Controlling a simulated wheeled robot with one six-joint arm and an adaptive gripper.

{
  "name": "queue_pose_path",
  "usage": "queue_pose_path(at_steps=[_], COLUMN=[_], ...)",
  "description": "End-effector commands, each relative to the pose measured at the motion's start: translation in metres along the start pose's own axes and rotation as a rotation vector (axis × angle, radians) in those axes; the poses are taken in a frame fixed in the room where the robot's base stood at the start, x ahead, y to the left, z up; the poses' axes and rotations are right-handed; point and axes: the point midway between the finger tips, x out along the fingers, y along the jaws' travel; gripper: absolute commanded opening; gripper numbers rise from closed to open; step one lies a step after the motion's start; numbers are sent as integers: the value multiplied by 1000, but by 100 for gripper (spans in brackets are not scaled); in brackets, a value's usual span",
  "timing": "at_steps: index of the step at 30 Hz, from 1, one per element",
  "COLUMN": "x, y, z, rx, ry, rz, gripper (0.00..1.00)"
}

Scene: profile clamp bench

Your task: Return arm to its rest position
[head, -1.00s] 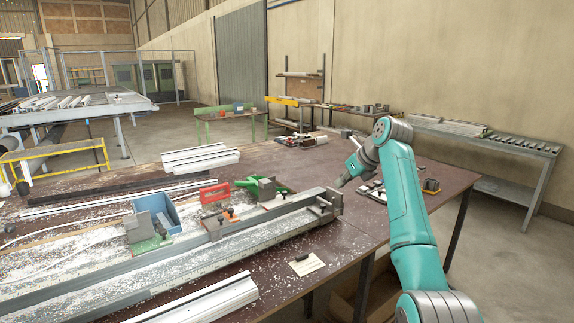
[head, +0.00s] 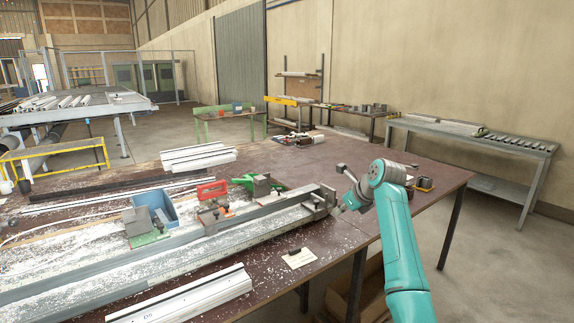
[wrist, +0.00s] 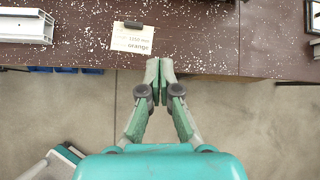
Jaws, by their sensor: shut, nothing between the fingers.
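My gripper (wrist: 159,68) is shut and empty, its fingertips together. In the wrist view the fingertips overlap the front edge of the brown bench (wrist: 200,45), with floor under the fingers. In the head view my teal arm reaches in from the lower right, bent at the joint over the bench's right part. The gripper end hangs just right of the long metal clamp rail (head: 255,212) and is only partly visible. A small card (wrist: 132,38) reading "orange" lies on the bench near the fingertips; it also shows in the head view (head: 299,260).
A white profile (head: 190,298) lies along the front edge. A blue box (head: 160,207), a red block (head: 212,190) and a green clamp (head: 243,183) are around the rail. White chips are scattered about. The floor right of the bench is clear.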

Motion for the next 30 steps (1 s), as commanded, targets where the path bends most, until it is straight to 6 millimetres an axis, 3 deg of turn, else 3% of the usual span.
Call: queue_pose_path(at_steps=[9, 15, 22, 30], x=[76, 114, 140, 146], y=[34, 67, 111, 170], z=[-96, -166, -246, -336], rx=[-202, -365, -556, -788], ry=[-14, -14, 0, 36], rz=[-72, -133, -203, -284], gripper=[0, 0, 0, 0])
